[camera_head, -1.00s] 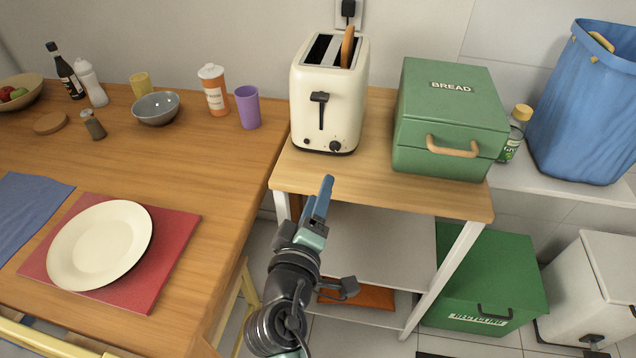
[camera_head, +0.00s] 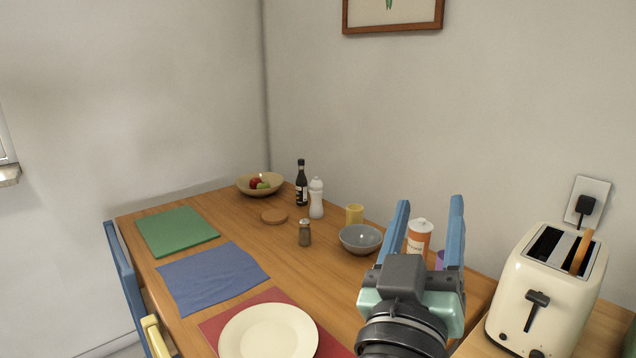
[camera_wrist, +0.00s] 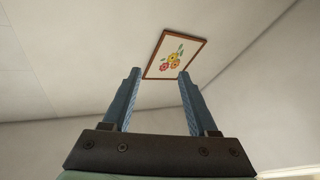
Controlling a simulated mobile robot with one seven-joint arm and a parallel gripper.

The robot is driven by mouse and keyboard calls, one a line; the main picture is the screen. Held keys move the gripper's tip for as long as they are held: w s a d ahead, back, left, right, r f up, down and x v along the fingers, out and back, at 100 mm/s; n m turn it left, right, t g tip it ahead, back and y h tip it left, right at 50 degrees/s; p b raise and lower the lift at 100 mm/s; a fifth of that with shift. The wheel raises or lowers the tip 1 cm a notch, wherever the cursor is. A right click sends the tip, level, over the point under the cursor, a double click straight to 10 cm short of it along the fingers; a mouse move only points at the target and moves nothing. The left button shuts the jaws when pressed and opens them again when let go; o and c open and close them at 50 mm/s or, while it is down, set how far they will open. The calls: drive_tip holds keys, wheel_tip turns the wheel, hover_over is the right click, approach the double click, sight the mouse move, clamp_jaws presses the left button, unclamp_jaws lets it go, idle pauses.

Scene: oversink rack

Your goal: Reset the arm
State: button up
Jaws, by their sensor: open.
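My gripper (camera_head: 428,222) is open, with nothing between its two blue fingers. In the head view it is raised in front of the right part of the wooden table, pointing up. Its fingers partly cover the orange and white bottle (camera_head: 419,236) and the purple cup (camera_head: 439,260) behind. In the wrist view my gripper (camera_wrist: 157,95) faces the bare wall and a framed flower picture (camera_wrist: 174,55), which shows between and beyond the fingertips.
On the table (camera_head: 225,325) are a cream plate (camera_head: 268,333), a grey bowl (camera_head: 360,238), a fruit bowl (camera_head: 260,190), a dark bottle (camera_head: 301,188), and blue (camera_head: 212,278) and green (camera_head: 177,231) mats. A toaster (camera_head: 540,300) with bread stands at right.

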drive_tip(key=s+a+r+n+t+y, duration=0.1)
drive_tip(key=s+a+r+t+y, duration=0.4)
drive_tip(key=r, duration=0.5)
drive_tip(key=s+a+r+t+y, duration=0.35)
drive_tip(key=s+a+r, duration=0.35)
drive_tip(key=r, duration=0.3)
wheel_tip(320, 180, up, 20)
drive_tip(key=g+p, duration=0.1)
drive_tip(key=p, duration=2)
drive_tip(key=shift+w+f, duration=0.2)
drive_tip(key=shift+w, duration=0.2)
